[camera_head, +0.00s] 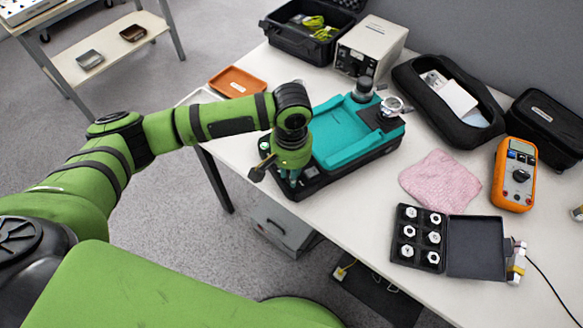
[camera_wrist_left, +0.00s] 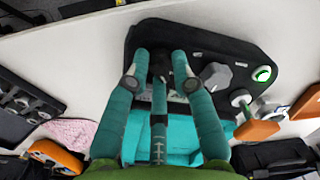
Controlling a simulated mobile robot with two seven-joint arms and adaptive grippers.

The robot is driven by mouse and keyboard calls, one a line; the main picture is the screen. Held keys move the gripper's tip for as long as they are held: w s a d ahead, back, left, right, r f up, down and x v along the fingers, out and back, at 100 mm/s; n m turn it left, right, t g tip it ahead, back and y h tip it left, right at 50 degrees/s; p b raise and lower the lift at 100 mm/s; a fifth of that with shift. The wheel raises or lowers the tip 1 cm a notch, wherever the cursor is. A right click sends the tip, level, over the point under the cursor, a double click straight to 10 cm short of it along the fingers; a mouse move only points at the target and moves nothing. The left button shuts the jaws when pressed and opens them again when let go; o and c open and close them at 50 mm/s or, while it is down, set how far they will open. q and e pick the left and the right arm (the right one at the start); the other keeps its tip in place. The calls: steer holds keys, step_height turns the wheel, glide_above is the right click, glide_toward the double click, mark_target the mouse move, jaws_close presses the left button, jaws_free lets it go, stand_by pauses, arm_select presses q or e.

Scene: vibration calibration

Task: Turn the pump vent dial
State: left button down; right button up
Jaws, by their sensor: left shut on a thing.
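The teal and black pump unit (camera_head: 345,132) sits near the table's left front edge. Its black control panel (camera_wrist_left: 205,45) shows in the left wrist view, with a grey pointer knob (camera_wrist_left: 215,75) and a green-ringed button (camera_wrist_left: 262,74). My left gripper (camera_head: 291,183) points down at the panel's near-left end. In the left wrist view its teal fingers (camera_wrist_left: 161,66) are shut around a dark knob (camera_wrist_left: 159,66) beside the grey one. The fingers cover most of this knob, so its marks cannot be read. My right gripper is not in view.
A pink cloth (camera_head: 440,181), an orange multimeter (camera_head: 514,174) and an open black case (camera_head: 475,246) of several white-topped pieces lie to the right. A beige box (camera_head: 371,48) and a black toolbox (camera_head: 312,32) stand behind. An orange tray (camera_head: 237,82) lies left of the pump.

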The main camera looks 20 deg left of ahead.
arm_select(q)
steer(key=m+p, duration=0.1)
steer(key=p, duration=0.1)
steer(key=m+p, duration=0.4)
steer(key=shift+s+r, duration=0.1)
steer(key=shift+r, duration=0.15)
steer(key=m+p, duration=0.2)
steer(key=shift+f+m, duration=0.1)
steer(key=shift+m, duration=0.3)
steer(key=m+p, duration=0.2)
steer(key=m, duration=0.2)
steer(key=shift+p, duration=0.3)
steer(key=shift+f+m+p, duration=0.15)
steer(key=shift+m+p, duration=0.55)
steer(key=shift+m, duration=2)
steer(key=c, duration=1.3)
jaws_free()
